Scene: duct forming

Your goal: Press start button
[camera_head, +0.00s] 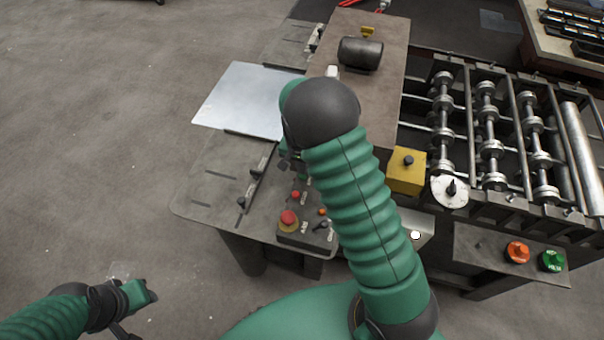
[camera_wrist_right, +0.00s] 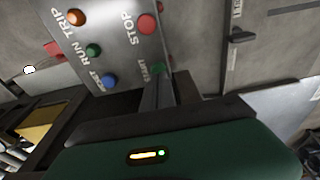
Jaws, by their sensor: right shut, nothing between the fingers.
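In the right wrist view a grey control panel (camera_wrist_right: 118,40) carries labelled coloured buttons. The green start button (camera_wrist_right: 158,69) is at its lower right edge, beside a label that appears to read START. My right gripper (camera_wrist_right: 158,80) is shut and empty, with its fingertips right at this button and partly covering it. I cannot tell whether they touch it. In the head view my right gripper (camera_head: 290,163) is mostly hidden behind my green arm, above the machine's near table. My left gripper (camera_head: 128,296) is low at the left, away from the machine; its fingers are unclear.
The panel also has a red STOP button (camera_wrist_right: 146,23), an orange one (camera_wrist_right: 75,17), a green RUN button (camera_wrist_right: 93,50) and a blue one (camera_wrist_right: 109,80). A box with a red mushroom button (camera_head: 288,219) and a roller conveyor (camera_head: 490,125) stand nearby. The left floor is clear.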

